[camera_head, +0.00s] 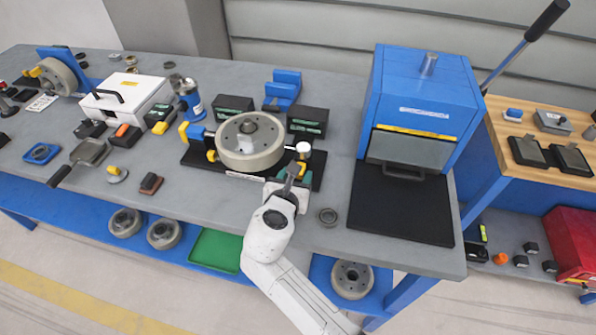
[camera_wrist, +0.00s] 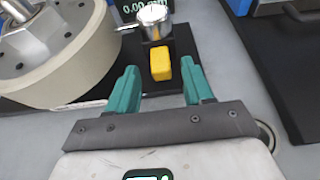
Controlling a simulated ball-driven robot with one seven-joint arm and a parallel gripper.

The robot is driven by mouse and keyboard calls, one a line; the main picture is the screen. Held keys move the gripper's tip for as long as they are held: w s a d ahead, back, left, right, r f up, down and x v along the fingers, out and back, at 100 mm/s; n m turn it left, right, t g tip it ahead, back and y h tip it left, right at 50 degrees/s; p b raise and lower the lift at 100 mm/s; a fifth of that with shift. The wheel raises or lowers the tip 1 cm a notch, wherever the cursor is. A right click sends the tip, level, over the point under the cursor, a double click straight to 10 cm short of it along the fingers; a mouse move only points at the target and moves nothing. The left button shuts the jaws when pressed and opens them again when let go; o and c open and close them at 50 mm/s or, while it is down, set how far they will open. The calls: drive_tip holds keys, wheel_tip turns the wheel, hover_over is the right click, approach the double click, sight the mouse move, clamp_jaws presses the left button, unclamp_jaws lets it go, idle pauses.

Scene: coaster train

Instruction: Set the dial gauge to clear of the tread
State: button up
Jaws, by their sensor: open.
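The dial gauge (camera_head: 303,149) is a round pale head on a dark base at the right side of a cream wheel (camera_head: 250,140). In the wrist view the gauge (camera_wrist: 154,20) is a silver cylinder with a short stem toward the wheel's tread (camera_wrist: 85,72). I cannot tell whether the stem touches the tread. A yellow block (camera_wrist: 161,64) sits on the black base plate in front of the gauge. My gripper (camera_wrist: 160,76) is open, its green fingers either side of and just short of the yellow block. My gripper (camera_head: 290,178) partly hides that area in the head view.
A display reading 0.00 (camera_wrist: 143,5) stands behind the gauge. A metal ring (camera_head: 327,216) lies near the table's front edge.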

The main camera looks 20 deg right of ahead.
sight(302, 162)
drive_tip(key=shift+x, duration=1.35)
drive_tip(key=shift+c, duration=0.2)
clamp_jaws()
